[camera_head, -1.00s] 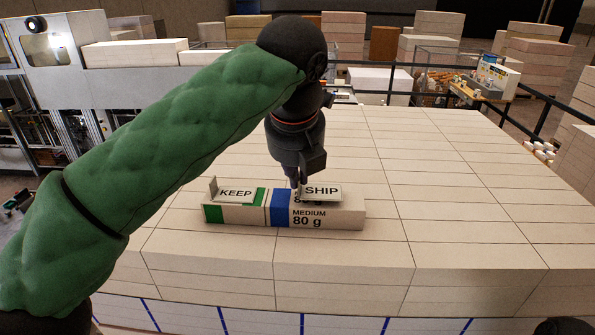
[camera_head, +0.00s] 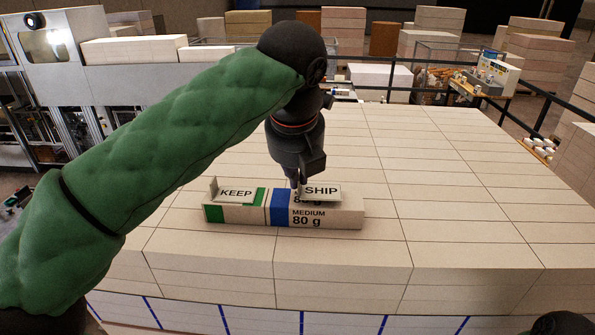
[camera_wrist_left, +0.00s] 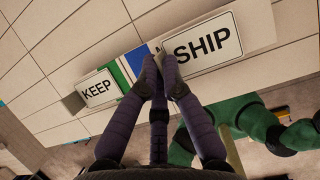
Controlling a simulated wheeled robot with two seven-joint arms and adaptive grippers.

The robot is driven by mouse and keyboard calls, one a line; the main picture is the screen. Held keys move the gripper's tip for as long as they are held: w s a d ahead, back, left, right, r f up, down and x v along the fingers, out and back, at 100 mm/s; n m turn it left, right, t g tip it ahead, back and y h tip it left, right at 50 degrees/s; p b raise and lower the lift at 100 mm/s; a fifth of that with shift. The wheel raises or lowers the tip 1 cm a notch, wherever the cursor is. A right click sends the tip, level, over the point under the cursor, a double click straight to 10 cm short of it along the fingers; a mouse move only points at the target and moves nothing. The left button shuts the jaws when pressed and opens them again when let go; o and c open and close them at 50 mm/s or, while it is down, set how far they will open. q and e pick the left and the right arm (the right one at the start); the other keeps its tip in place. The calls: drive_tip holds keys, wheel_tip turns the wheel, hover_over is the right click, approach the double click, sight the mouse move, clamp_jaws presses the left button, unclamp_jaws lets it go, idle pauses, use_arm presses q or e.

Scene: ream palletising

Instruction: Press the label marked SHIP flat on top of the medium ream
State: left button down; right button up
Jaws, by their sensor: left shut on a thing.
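The white SHIP label (camera_head: 321,191) is over the top of the medium ream (camera_head: 335,217), which has a blue band and the print MEDIUM 80 g. My left gripper (camera_head: 297,184) is shut at the label's left edge; the SHIP label also shows in the left wrist view (camera_wrist_left: 203,45), with the fingertips (camera_wrist_left: 158,68) beside it. The label looks larger there than the KEEP label, so it seems held above the ream; contact is unclear. The KEEP label (camera_head: 236,193), with an upright tab, lies on the green-banded part (camera_head: 233,214) just left.
The reams stand on a broad, flat stack of pale packs (camera_head: 440,190), clear to the right and behind. A dark railing (camera_head: 540,115) runs along the right, machinery (camera_head: 65,80) stands at the back left, and more stacks (camera_head: 343,30) stand behind.

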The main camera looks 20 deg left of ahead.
use_arm(q)
drive_tip(key=shift+f, duration=0.55)
idle(0.5)
drive_tip(key=shift+f, duration=0.25)
idle(1.8)
drive_tip(key=c, duration=1.3)
unclamp_jaws()
drive_tip(key=shift+r, duration=0.1)
drive_tip(key=shift+v, duration=5.9)
